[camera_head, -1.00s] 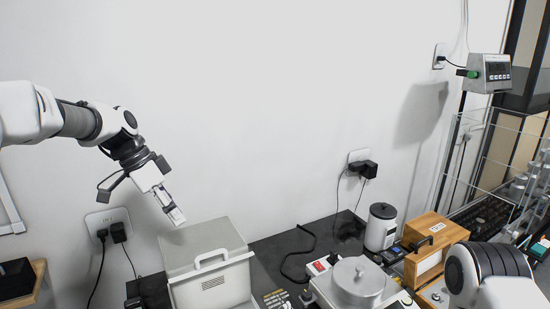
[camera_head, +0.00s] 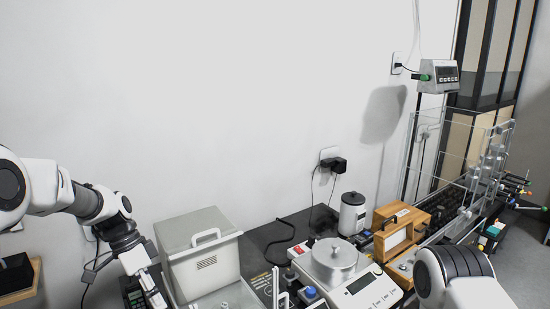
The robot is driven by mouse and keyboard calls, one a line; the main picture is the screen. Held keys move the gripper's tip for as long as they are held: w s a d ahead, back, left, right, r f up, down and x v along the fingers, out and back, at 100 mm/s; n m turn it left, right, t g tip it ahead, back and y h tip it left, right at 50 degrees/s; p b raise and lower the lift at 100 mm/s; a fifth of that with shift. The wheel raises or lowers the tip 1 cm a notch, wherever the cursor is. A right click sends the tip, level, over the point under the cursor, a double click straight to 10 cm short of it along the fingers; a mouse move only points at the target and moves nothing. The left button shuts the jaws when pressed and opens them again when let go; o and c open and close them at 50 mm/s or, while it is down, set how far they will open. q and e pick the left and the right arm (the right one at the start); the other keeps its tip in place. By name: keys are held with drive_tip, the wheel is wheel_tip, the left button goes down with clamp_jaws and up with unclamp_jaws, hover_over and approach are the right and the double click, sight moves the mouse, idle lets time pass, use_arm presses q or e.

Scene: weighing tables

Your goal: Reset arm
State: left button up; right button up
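My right arm shows at the lower right as white and dark links. Its gripper is out of view.
A scale (camera_head: 365,292) with a round metal pan (camera_head: 335,259) stands right of the box. Behind it are a white canister (camera_head: 352,214) and a wooden case (camera_head: 398,228). A clear rack (camera_head: 460,170) and a display on a pole (camera_head: 438,77) stand at the right.

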use_arm(q)
drive_tip(key=s+f+n+g+y+b, duration=0.1)
drive_tip(key=s+f, duration=0.8)
drive_tip(key=f, duration=0.1)
drive_tip(key=s+f+n+g+y+b, duration=0.1)
drive_tip(key=s+f, duration=0.9)
drive_tip(key=s+d+f+n+g+y+b, duration=0.1)
drive_tip(key=s+f+g, duration=0.1)
drive_tip(key=s+f, duration=0.7)
drive_tip(key=shift+s+d+f, duration=0.1)
drive_tip(key=shift+s+f, duration=0.1)
drive_tip(key=shift+f, duration=0.5)
drive_tip(key=s+f+n+t+y, duration=0.1)
drive_tip(key=s+f+n+t, duration=0.15)
drive_tip(key=s, duration=0.55)
drive_tip(key=w+n+t, duration=0.3)
drive_tip(key=w+r+n+t, duration=0.1)
drive_tip(key=n, duration=0.1)
drive_tip(key=shift+w+a+y, duration=0.3)
drive_tip(key=shift+w+a, duration=0.05)
drive_tip(key=shift+w, duration=0.05)
use_arm(e)
drive_tip(key=f, duration=0.3)
drive_tip(key=shift+s+a+f, duration=0.1)
drive_tip(key=shift+s+f, duration=0.15)
drive_tip(key=shift+s, duration=0.05)
